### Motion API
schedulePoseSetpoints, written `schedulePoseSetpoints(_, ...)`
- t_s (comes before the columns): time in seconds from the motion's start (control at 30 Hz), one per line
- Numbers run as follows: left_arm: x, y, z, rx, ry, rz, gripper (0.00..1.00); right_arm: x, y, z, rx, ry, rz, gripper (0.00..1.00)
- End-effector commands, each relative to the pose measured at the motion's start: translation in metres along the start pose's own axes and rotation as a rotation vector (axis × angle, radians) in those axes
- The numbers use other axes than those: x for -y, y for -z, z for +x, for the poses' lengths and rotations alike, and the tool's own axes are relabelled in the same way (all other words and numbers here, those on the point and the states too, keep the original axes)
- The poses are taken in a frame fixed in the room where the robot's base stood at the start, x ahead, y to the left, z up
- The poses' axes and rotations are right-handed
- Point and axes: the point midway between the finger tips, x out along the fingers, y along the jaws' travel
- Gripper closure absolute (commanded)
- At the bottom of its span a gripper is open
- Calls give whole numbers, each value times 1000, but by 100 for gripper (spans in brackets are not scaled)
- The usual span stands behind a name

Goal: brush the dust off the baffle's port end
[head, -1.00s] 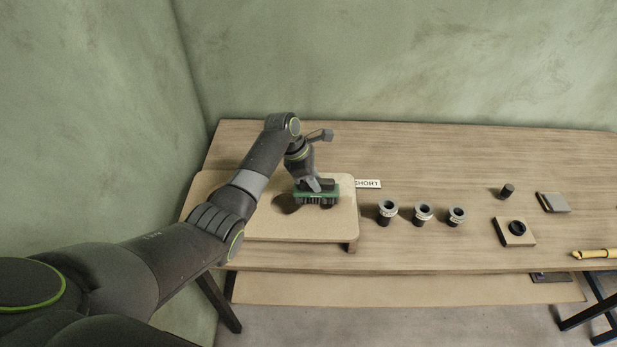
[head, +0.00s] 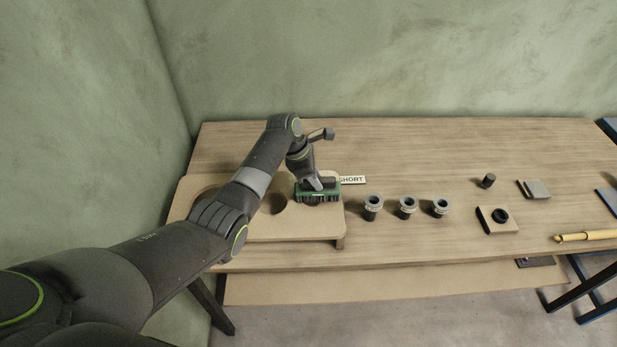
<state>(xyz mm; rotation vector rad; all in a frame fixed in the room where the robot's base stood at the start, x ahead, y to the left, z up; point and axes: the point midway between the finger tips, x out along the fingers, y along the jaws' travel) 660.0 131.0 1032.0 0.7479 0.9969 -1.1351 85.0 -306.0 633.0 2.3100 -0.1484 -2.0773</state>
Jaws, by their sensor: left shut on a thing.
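The baffle (head: 255,226) is a pale board with dark round holes, lying on the left part of the table. My left gripper (head: 320,183) is shut on a green brush (head: 332,191) with dark bristles. The brush is bristles down over the board's right end, at or very close to its surface; I cannot tell whether it touches. One hole (head: 275,205) shows just left of the brush, and another (head: 205,194) is partly hidden by my left arm. A white label reading SHORT (head: 352,180) lies just beyond the board's right end. No dust can be made out. My right gripper is out of view.
Several ringed grey cylinders, such as the nearest one (head: 373,206), stand right of the board. Further right are a square block with a black ring (head: 497,219), a small dark cylinder (head: 488,181), a flat grey-brown block (head: 534,189) and a yellow tool (head: 587,236).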

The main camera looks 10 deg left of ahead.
Motion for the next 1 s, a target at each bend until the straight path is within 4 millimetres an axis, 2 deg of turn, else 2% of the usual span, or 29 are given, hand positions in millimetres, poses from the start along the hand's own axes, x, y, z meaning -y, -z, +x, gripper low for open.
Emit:
schedulePoseSetpoints(0.1,0,-8,4,1,0,1,100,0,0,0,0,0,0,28)
schedulePoseSetpoints(0.57,0,-12,6,1,1,0,100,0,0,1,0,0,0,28)
schedulePoseSetpoints(1.0,1,-40,19,0,2,0,100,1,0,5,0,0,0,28)
